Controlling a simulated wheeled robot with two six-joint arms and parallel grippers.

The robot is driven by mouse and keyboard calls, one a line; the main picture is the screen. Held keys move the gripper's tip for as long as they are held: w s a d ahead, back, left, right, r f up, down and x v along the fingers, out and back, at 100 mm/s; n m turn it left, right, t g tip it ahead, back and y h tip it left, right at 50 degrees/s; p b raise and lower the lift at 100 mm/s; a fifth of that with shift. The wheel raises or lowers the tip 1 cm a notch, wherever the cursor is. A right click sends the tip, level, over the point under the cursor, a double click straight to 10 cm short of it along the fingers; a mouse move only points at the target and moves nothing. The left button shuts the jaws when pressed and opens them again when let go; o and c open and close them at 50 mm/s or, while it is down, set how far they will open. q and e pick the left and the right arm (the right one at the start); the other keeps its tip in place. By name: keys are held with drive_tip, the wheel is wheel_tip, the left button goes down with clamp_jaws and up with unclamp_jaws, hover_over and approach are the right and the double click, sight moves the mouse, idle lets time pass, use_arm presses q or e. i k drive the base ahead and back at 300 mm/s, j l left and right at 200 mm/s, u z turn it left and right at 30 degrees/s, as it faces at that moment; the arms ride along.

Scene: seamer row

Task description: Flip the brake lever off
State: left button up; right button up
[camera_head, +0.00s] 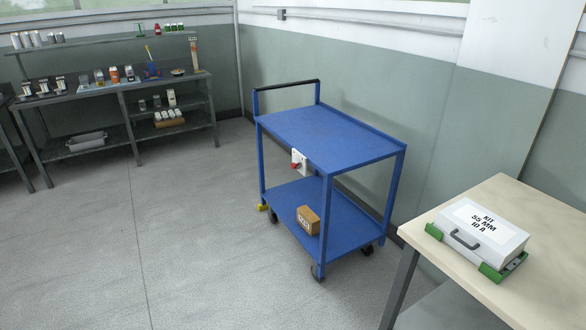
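A blue two-shelf cart (325,138) with a black push handle (286,84) stands near the wall. A small yellow part (263,207) sits low by the caster at the handle end; it looks like a brake lever, but it is too small to tell its position. A white box with a red part (299,162) is fixed to the side of the cart below the top shelf. Neither of my grippers is in view.
A brown box (308,220) sits on the cart's lower shelf. A table (533,278) at the right holds a white and green kit case (477,232). Shelving (98,92) with several small items stands at the back left. The floor left of the cart is clear.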

sight(294, 166)
drive_tip(key=i+u, duration=0.15)
drive_tip(key=i, duration=0.7)
drive_tip(key=i+l+u, duration=0.2)
drive_tip(key=i, duration=0.7)
